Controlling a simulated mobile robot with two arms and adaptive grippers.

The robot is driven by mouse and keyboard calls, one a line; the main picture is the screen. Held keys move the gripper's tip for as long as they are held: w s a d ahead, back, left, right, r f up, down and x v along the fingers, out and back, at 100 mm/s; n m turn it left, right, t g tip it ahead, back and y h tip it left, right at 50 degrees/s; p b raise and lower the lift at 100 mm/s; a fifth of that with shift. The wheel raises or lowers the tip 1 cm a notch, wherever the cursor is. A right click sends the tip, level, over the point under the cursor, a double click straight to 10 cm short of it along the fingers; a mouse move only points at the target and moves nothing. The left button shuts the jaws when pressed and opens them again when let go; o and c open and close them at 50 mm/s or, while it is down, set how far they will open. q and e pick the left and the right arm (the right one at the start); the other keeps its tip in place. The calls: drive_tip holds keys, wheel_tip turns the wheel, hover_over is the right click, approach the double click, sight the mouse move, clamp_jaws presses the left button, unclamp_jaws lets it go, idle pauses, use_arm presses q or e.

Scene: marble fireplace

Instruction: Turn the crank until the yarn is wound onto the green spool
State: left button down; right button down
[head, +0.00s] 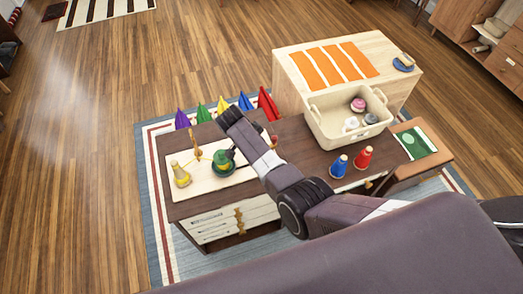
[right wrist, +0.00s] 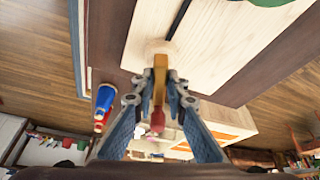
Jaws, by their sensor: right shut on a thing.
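The green spool (head: 222,168) stands on a pale board (head: 216,186) on the dark cabinet, with some yellow on its upper part. A yellow yarn cone (head: 181,176) stands on the board's left. A thin wooden post (head: 196,141) rises between and behind them. In the right wrist view, my right gripper (right wrist: 159,88) is shut on an upright orange-yellow crank handle (right wrist: 160,64) above the board's end. A sliver of green (right wrist: 262,3) shows at the top edge there. In the head view my right forearm hides the gripper and most of the crank. My left gripper is out of view.
A blue cone (head: 339,167) and a red cone (head: 363,158) stand right of my forearm. A cream bin (head: 327,129) with several small items is behind them.

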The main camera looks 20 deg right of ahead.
drive_tip(key=c, duration=1.9)
unclamp_jaws()
drive_tip(key=shift+c, duration=0.2)
